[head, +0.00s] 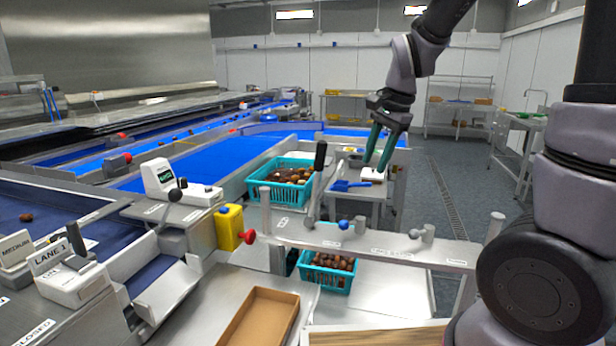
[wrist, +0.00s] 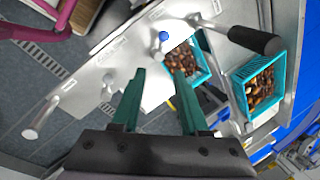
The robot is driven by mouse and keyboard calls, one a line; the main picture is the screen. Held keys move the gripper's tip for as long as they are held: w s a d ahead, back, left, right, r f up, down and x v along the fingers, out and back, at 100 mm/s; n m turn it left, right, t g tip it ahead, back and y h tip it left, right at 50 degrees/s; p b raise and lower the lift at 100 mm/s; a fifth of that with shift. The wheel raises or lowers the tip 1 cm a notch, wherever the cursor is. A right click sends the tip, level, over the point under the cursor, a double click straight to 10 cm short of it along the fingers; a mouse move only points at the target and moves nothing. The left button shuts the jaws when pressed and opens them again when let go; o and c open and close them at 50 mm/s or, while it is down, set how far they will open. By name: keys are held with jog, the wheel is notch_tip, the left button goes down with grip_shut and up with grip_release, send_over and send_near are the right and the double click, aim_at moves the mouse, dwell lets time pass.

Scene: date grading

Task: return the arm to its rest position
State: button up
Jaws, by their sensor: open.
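My gripper (head: 385,150) hangs from my raised arm at the upper right of the head view, its green fingers pointing down. In the wrist view the two green fingers (wrist: 160,100) stand apart with nothing between them. In the head view the fingers appear in front of a small side table (head: 375,188) with a blue scoop-like tool (head: 352,185) and a white item (head: 372,174). I cannot tell the exact gap, but the gripper seems to hang free in the air.
Teal crates of dates stand on the upper level (head: 253,187) and below the metal shelf (head: 303,278). A lever with a black handle (head: 320,157) rises from the shelf (head: 385,250). A cardboard tray (head: 240,325) lies in front. Blue conveyors (head: 215,160) run left; grey floor is open at right.

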jog(key=s+d+r+n+t, duration=0.2)
jog(key=s+d+r+n, duration=0.1)
jog(key=s+r, duration=0.3)
jog(key=s+d+r+n+t, duration=0.3)
jog(key=s+r+n, duration=0.1)
jog(key=s+r, duration=0.2)
jog(key=shift+s+d, duration=0.4)
jog(key=shift+s, duration=0.4)
